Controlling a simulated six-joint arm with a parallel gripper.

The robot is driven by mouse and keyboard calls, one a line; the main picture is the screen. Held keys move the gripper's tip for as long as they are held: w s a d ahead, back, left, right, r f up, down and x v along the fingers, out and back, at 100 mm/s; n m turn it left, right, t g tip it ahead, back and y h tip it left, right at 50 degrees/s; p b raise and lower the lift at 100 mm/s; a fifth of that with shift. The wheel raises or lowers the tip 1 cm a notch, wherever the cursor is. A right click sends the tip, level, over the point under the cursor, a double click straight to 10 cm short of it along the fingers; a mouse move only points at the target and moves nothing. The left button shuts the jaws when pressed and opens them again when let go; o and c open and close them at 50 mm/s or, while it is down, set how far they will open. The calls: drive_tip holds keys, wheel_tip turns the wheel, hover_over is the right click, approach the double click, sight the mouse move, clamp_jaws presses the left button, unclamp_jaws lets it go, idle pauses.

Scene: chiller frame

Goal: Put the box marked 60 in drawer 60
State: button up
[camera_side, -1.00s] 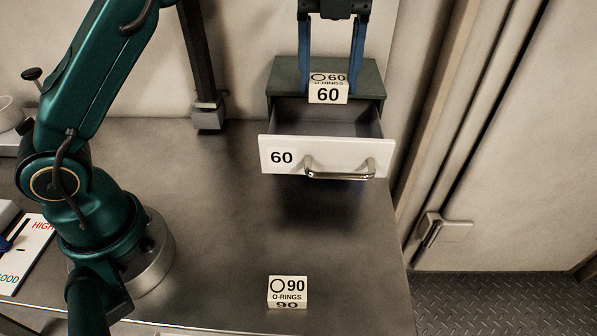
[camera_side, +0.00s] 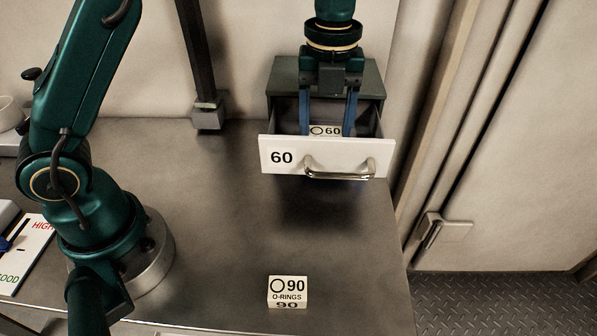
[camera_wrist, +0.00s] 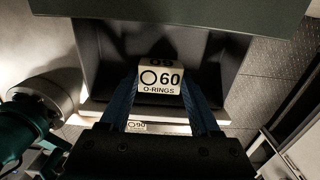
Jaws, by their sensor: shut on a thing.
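The white box marked 60 (camera_side: 324,131) is between the blue fingers of my gripper (camera_side: 328,130), down inside the open drawer 60 (camera_side: 282,157). In the side view the drawer's white front hides the lower part of the box and the fingertips. In the wrist view the box (camera_wrist: 160,80) shows "60 O-RINGS" on its face, and my gripper (camera_wrist: 160,88) is shut on it, with the dark drawer interior around it. I cannot tell whether the box touches the drawer floor.
The box marked 90 (camera_side: 287,291) stands on the metal bench near its front edge. The drawer has a metal handle (camera_side: 340,172) and sits in a dark green cabinet (camera_side: 285,77). A dark post (camera_side: 207,115) stands left of the cabinet. The bench middle is clear.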

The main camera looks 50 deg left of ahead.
drive_tip(key=shift+f, duration=0.55)
drive_tip(key=shift+f, duration=0.15)
drive_tip(key=o, duration=1.4)
drive_tip(key=shift+o, duration=0.2)
